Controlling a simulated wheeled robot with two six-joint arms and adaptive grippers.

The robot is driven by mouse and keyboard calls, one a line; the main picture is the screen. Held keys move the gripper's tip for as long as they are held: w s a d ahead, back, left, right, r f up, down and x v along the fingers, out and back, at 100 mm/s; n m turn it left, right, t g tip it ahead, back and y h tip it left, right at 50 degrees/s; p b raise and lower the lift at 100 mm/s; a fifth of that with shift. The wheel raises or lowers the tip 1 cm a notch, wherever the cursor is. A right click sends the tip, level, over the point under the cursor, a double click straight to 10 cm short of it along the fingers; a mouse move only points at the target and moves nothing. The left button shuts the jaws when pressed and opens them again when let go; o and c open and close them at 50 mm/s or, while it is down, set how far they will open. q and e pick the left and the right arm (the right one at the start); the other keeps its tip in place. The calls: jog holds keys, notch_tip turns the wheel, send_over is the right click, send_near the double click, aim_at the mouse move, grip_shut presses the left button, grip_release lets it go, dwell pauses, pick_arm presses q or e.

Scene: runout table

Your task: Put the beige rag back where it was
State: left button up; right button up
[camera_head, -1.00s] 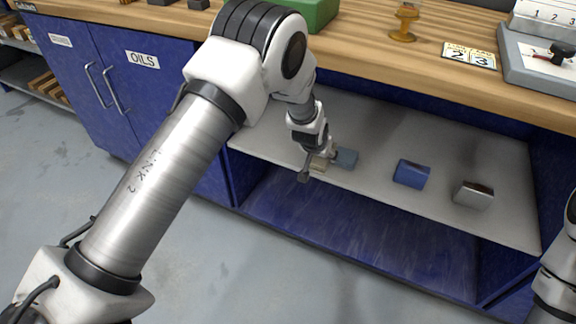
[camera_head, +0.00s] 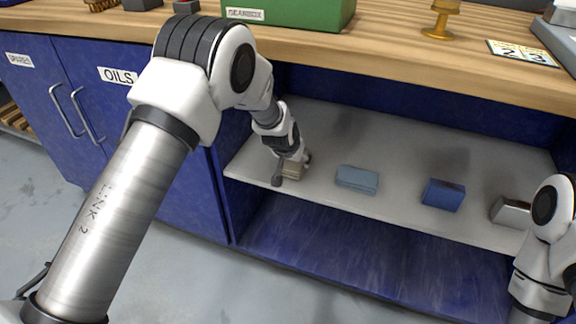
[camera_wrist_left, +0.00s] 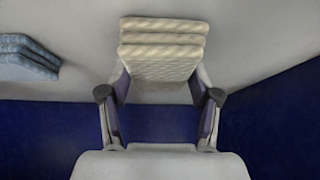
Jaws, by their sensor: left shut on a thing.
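The beige rag (camera_head: 293,171), a folded quilted cloth, is at the left part of the grey shelf (camera_head: 400,203) in the head view. My left gripper (camera_head: 290,174) is shut on it. In the left wrist view the rag (camera_wrist_left: 163,48) shows its folded layers between and beyond the two fingers of my left gripper (camera_wrist_left: 160,95). It is at or very near the shelf surface; I cannot tell whether it touches. The gripper hides part of it in the head view. My right gripper is out of view; only part of my right arm shows at lower right.
A grey-blue folded rag (camera_head: 357,179) lies to the right of the beige one, with a gap; a blue block-like cloth (camera_head: 443,195) and a silvery block (camera_head: 511,212) lie farther right. The wooden worktop (camera_head: 400,70) overhangs the shelf. A blue side wall is close on the left.

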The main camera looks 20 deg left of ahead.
pick_arm(q)
jog(key=shift+f, duration=0.25)
jog(key=o, duration=1.1)
